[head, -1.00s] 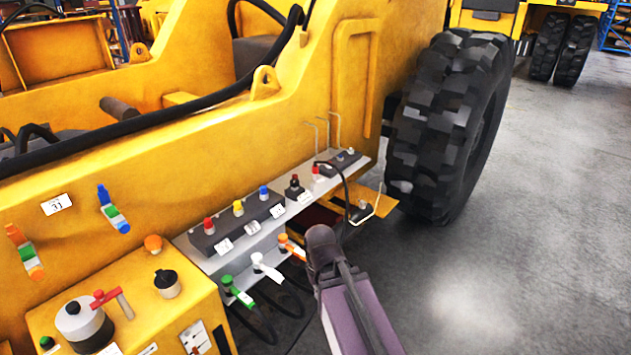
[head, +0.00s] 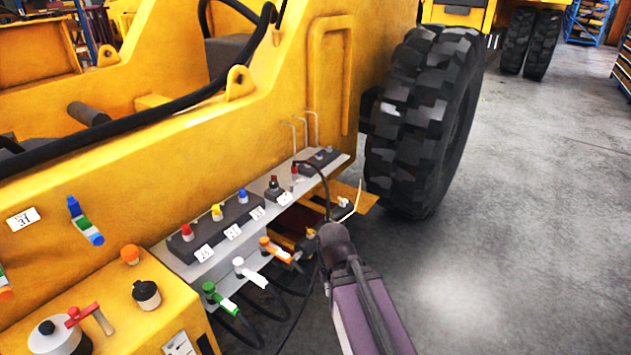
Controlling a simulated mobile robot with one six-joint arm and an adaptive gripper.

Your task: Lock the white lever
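The white lever (head: 250,272) is on the front face of the grey shelf, between the green lever (head: 219,297) on its left and the orange lever (head: 275,249) on its right. It points outward and down to the right from its pivot. My dark arm stands to the right of the levers, apart from them in the picture. My gripper is not visible; only arm links show at the lower middle.
The grey shelf (head: 180,262) carries a dark box with red, yellow and blue buttons. Black cables hang below the levers. A yellow box (head: 115,305) with a red-handled switch (head: 88,314) is at lower left. A big tyre (head: 425,125) stands right; grey floor is open beyond.

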